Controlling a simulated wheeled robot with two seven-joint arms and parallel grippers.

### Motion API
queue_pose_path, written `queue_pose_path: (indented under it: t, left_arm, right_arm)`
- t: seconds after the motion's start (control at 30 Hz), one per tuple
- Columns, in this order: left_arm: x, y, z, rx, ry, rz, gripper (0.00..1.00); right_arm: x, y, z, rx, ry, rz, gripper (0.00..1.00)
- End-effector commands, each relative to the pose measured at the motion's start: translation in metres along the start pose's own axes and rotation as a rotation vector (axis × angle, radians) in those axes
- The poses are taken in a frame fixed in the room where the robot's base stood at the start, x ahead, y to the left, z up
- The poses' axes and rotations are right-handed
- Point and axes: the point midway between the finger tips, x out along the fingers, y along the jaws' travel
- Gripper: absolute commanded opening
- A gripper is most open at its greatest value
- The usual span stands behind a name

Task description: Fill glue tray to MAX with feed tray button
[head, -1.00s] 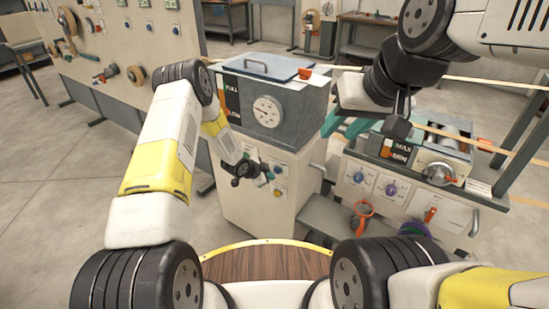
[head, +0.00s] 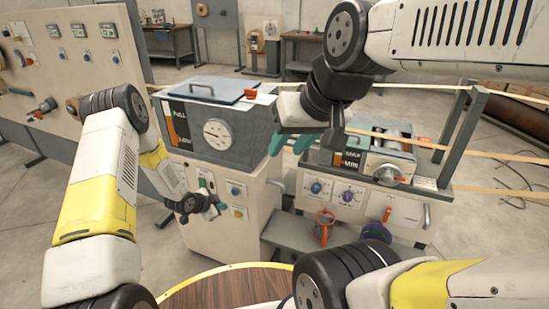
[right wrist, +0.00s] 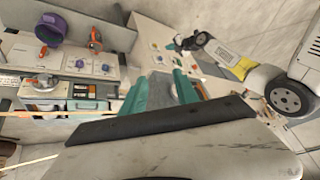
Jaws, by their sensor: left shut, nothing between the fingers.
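The glue tray (head: 385,143) sits on the machine at the right, with a MAX/MIN label (head: 353,160) on its front. An orange strip shows beside the label; I cannot read the exact level. The grey feed tank (head: 236,143) with a round dial stands left of it on a pale cabinet. The cabinet front has a blue button (head: 235,190) and a yellow-framed button (head: 239,212). My left gripper (head: 220,207) is shut and empty, close to these buttons; I cannot tell whether it touches one. My right gripper (head: 290,143) is open and empty, its teal fingers (right wrist: 160,95) apart, between tank and tray.
Below the tray are knobs (head: 347,196), an orange-handled part (head: 324,226) and a purple spool (head: 376,232). A grey shelf (head: 300,232) lies between the cabinets. A wall panel (head: 70,70) stands at the left. Strips run across the back right.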

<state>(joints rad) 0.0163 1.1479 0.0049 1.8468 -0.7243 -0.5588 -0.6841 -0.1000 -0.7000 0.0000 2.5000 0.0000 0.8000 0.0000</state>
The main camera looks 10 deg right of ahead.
Motion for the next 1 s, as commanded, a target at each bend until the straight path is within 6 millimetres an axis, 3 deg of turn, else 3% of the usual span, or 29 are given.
queue_pose_path:
  t: [0.47,0.67,1.0]
  left_arm:
    - [0.0002,0.0001,0.0000,0.000,0.000,0.000,0.00]
    - [0.0001,0.0000,0.0000,0.000,0.000,0.000,0.00]
    - [0.0001,0.0000,0.0000,0.000,0.000,0.000,0.00]
  right_arm:
    - [0.0000,0.0000,0.0000,0.000,0.000,0.000,0.36]
    - [0.0000,0.0000,0.0000,0.000,0.000,0.000,0.01]
    - [0.0000,0.0000,0.0000,0.000,0.000,0.000,0.00]
